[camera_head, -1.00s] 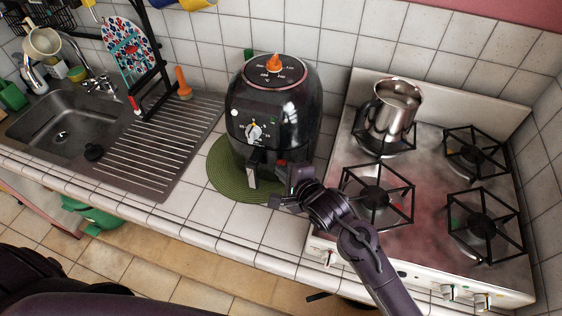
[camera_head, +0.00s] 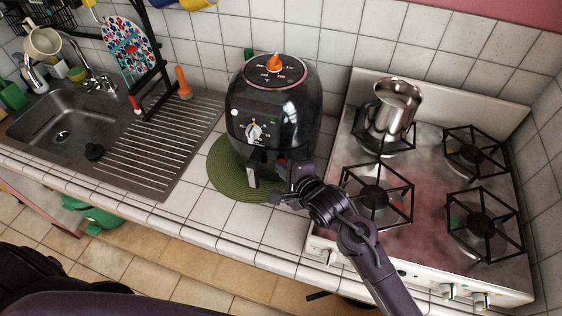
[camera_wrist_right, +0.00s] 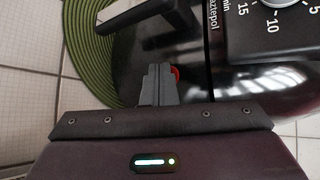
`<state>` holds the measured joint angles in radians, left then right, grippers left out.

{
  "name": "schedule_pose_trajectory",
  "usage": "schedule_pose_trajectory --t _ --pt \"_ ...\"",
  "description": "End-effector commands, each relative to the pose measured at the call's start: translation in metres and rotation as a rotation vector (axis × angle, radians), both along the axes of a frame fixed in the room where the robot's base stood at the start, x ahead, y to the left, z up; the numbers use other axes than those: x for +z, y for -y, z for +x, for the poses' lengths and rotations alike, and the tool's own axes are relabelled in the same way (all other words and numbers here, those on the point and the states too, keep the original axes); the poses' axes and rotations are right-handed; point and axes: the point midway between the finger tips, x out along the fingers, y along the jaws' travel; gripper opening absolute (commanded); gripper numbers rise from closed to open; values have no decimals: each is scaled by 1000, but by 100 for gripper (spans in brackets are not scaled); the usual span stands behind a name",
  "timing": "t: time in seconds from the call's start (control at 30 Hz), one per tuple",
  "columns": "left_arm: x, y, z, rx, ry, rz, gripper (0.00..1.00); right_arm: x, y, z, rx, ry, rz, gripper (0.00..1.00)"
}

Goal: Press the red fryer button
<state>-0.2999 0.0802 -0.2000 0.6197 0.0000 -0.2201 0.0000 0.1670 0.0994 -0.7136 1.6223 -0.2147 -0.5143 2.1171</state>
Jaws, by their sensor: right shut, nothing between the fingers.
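The black air fryer (camera_head: 273,105) stands on a green round mat, with its dial on the front and its handle (camera_head: 253,176) pointing out. In the right wrist view, a red button (camera_wrist_right: 176,73) on the glossy front shows just beside and behind my fingertips, which hide part of it. My right gripper (camera_head: 285,172) is shut and empty, at the fryer's lower front, right of the handle. Its fingertips (camera_wrist_right: 158,70) are close to the button; I cannot tell whether they touch. My left gripper is not in view.
The stove (camera_head: 440,200) with a metal pot (camera_head: 394,110) on a back burner stands to the right. A sink (camera_head: 65,125) with a ribbed drainboard is at the left. The green mat (camera_head: 229,180) lies under the fryer. Tiled counter is free in front.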

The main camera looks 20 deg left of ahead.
Motion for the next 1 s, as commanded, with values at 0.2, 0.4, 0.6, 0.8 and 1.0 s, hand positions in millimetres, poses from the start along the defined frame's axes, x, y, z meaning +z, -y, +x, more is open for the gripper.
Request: schedule_pose_trajectory --t 0.2,0.4,0.6,0.8,1.0 --pt "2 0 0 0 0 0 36 1 1 -1 -2 0 1 0" --pt "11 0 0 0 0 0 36 2 2 -10 -2 -1 1 0" --pt "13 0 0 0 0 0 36 1 3 -15 -2 2 0 0" --pt "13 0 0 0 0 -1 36 0 3 -16 -1 1 0 0" --pt "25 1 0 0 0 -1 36 2 4 -30 -2 -3 1 0"
